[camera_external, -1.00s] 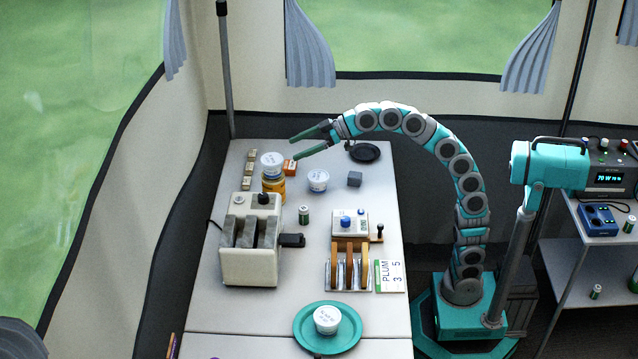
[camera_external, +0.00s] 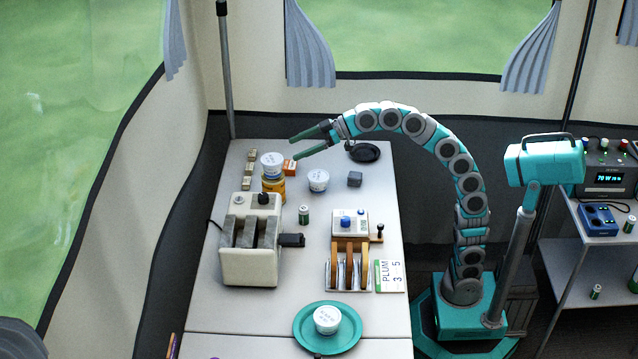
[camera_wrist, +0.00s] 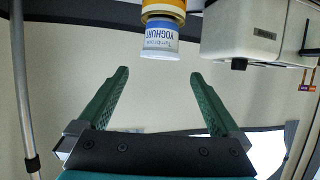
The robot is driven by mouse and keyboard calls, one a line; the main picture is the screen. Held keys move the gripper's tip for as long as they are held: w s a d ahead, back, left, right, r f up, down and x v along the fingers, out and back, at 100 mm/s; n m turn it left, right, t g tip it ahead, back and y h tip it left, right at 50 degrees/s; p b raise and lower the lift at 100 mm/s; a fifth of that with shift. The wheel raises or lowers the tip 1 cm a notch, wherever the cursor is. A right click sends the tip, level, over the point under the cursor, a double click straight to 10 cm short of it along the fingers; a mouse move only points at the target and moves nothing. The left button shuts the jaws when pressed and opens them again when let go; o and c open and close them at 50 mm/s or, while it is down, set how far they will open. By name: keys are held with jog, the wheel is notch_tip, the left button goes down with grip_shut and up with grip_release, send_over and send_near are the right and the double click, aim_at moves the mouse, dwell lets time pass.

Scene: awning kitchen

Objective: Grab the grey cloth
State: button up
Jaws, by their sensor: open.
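No clearly recognisable grey cloth shows in either view. A small grey block-like thing (camera_external: 354,179) lies on the table right of a white tub; I cannot tell if it is folded cloth. Grey slabs (camera_external: 268,233) stand in the slots of the cream toaster, their material unclear. My gripper (camera_external: 296,148) is open and empty above the far end of the table, to the left of and higher than the grey block. In the wrist view its green fingers (camera_wrist: 159,75) are spread wide with nothing between them.
A yoghurt tub (camera_external: 272,164) stands on a yellow jar (camera_external: 274,189) near my gripper; the tub shows upside down in the wrist view (camera_wrist: 161,38). The cream toaster (camera_external: 247,267), a white tub (camera_external: 318,180), a rack (camera_external: 348,287) and a teal plate (camera_external: 300,335) occupy the table.

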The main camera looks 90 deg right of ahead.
jog(key=shift+c, duration=0.6)
